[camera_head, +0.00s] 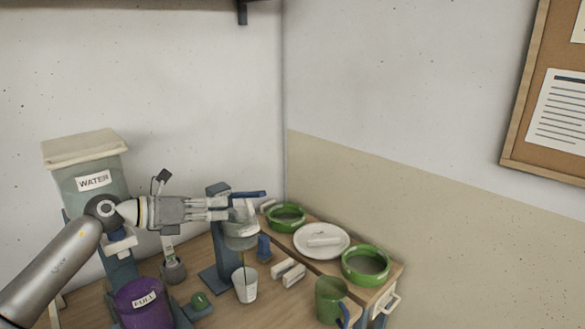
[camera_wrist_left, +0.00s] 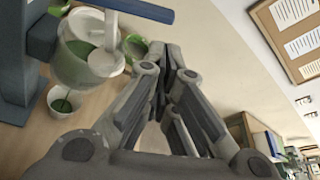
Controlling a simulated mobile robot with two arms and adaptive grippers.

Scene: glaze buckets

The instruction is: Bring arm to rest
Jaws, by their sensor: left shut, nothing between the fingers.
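My left arm comes in from the left in the head view, and its gripper (camera_head: 213,208) is shut and empty. It points right, at the height of the top of a blue stand. In the left wrist view the fingers (camera_wrist_left: 177,75) meet at their tips with nothing between them. A grey-white container (camera_head: 240,236) hangs on the blue stand, just beyond and below the fingertips; whether they touch is hard to tell. It also shows in the left wrist view (camera_wrist_left: 82,55), left of the fingers. My right gripper is in neither view.
A WATER bin (camera_head: 93,180) stands at the left and a purple FULL bucket (camera_head: 143,305) at the front. A white cup (camera_head: 245,284) is below the stand. Green bowls (camera_head: 366,265), a white plate (camera_head: 307,246) and a green mug (camera_head: 330,300) are at the right. Space above the table is free.

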